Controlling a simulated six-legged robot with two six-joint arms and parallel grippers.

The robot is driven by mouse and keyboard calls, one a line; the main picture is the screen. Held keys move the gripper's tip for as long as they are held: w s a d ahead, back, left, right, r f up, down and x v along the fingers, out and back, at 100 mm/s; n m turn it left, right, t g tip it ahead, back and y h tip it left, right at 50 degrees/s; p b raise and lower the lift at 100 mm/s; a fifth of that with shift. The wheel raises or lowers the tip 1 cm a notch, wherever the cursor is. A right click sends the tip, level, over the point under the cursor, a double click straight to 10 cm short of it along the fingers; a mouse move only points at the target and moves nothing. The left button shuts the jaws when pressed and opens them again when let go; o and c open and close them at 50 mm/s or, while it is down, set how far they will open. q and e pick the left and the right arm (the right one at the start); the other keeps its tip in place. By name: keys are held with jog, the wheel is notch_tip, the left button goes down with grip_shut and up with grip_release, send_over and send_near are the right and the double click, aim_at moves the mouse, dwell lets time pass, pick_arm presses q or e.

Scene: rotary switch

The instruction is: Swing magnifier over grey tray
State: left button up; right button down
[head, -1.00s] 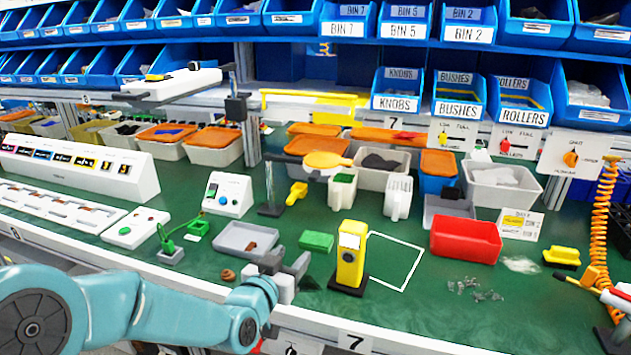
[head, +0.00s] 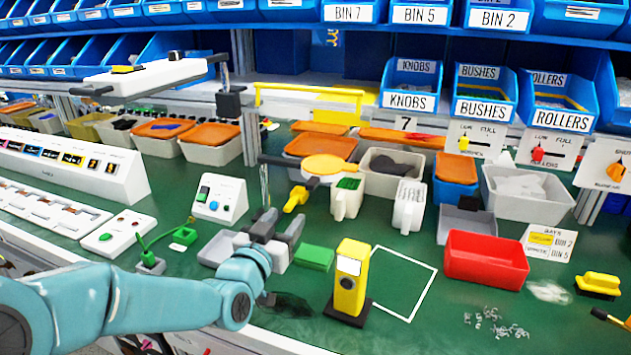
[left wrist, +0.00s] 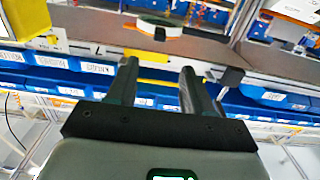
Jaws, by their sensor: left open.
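The grey tray (head: 217,249) lies on the green bench, left of and below the magnifier, partly hidden by my gripper.
A green block (head: 314,257) and a yellow upright device (head: 350,280) stand to the right of my gripper. A white control box (head: 221,198) stands behind the tray. White containers and the red bin (head: 485,262) are farther right. The white-outlined area (head: 405,280) is clear.

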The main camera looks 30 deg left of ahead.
aim_at(309, 187)
pick_arm(q)
jog(key=p+x, duration=0.2)
jog(key=x, duration=1.4)
jog(key=shift+a, duration=0.1)
jog(key=shift+s, duration=0.15)
grip_shut()
